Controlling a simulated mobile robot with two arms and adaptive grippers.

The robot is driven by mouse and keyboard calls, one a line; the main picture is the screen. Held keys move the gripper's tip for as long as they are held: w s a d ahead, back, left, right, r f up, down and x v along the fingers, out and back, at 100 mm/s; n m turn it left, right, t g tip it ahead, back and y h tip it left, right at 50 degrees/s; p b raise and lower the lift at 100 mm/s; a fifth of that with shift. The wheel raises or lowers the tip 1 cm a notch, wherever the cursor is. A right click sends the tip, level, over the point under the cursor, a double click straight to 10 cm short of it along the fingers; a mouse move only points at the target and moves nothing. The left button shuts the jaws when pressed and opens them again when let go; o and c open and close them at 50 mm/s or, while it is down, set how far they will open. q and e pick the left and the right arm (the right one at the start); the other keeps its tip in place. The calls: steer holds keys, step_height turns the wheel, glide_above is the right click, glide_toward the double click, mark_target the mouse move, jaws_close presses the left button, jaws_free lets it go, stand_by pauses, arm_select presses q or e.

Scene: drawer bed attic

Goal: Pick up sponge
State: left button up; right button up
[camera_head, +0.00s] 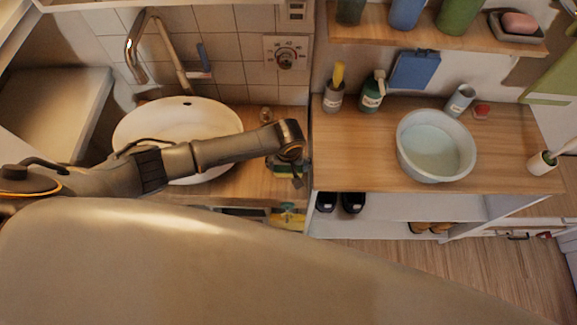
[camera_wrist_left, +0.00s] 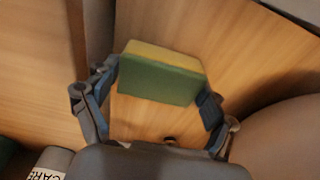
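The sponge (camera_wrist_left: 162,75), green with a yellow layer, shows in the left wrist view on a wooden surface, between and slightly beyond my left fingertips. My left gripper (camera_wrist_left: 161,84) is spread wide around it. A small gap shows beside the right finger; whether the left finger touches the sponge I cannot tell. In the head view my left gripper (camera_head: 297,178) points down at the right end of the sink counter, beside the gap to the shelf unit. My right gripper is in neither view.
The white sink basin (camera_head: 205,112) lies behind my left arm, with a curved faucet (camera_head: 158,45) above it. To the right, the wooden shelf top (camera_head: 350,150) carries a grey bowl (camera_head: 436,146) and several bottles.

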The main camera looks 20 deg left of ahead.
arm_select(q)
steer(key=shift+c, duration=1.4)
steer(key=shift+r, duration=0.15)
steer(key=shift+r, duration=0.25)
step_height(320, 180, up, 2)
steer(key=shift+r, duration=0.15)
steer(key=s+d+r+b, duration=0.2)
steer(key=s+d+r, duration=0.5)
steer(key=s+r, duration=0.3)
steer(key=shift+s, duration=1.1)
steer(key=shift+o, duration=0.4)
